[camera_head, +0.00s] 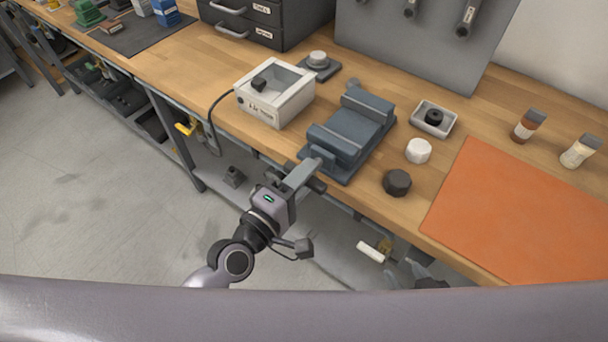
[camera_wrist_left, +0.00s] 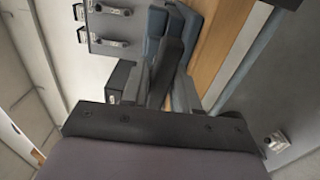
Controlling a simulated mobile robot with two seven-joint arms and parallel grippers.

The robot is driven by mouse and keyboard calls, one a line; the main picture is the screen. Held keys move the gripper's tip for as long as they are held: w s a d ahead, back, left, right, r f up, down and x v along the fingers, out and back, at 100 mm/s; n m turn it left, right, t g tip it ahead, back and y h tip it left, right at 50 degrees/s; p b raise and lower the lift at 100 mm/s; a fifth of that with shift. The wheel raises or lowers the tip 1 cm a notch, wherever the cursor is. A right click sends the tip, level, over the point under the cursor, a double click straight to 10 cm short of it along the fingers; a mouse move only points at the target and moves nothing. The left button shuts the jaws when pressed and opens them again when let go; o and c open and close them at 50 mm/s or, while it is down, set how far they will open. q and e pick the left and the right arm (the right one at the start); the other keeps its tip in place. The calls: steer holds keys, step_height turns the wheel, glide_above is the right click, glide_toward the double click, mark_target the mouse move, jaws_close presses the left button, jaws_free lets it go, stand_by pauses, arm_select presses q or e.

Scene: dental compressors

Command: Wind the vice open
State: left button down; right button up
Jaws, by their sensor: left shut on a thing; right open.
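A blue-grey bench vice (camera_head: 352,134) sits at the front edge of the wooden bench, its handle end facing the aisle. Part of the vice also shows at the top of the left wrist view (camera_wrist_left: 157,25). My left gripper (camera_head: 310,172) is at the front end of the vice, shut on its dark handle (camera_head: 317,184). The fingers and the bench front hide much of the handle and screw. My right gripper is not identifiable in either view.
A white control box (camera_head: 275,97) with a cable stands left of the vice. A black knob (camera_head: 397,183), a white cap (camera_head: 418,151) and a small tray (camera_head: 447,118) lie to its right. An orange mat (camera_head: 520,215) covers the bench further right. Drawers (camera_head: 262,20) stand behind.

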arm_select(q)
steer(key=c, duration=1)
jaws_free()
steer(key=v, duration=0.7)
steer(key=shift+b, duration=0.45)
steer(key=shift+a, duration=0.1)
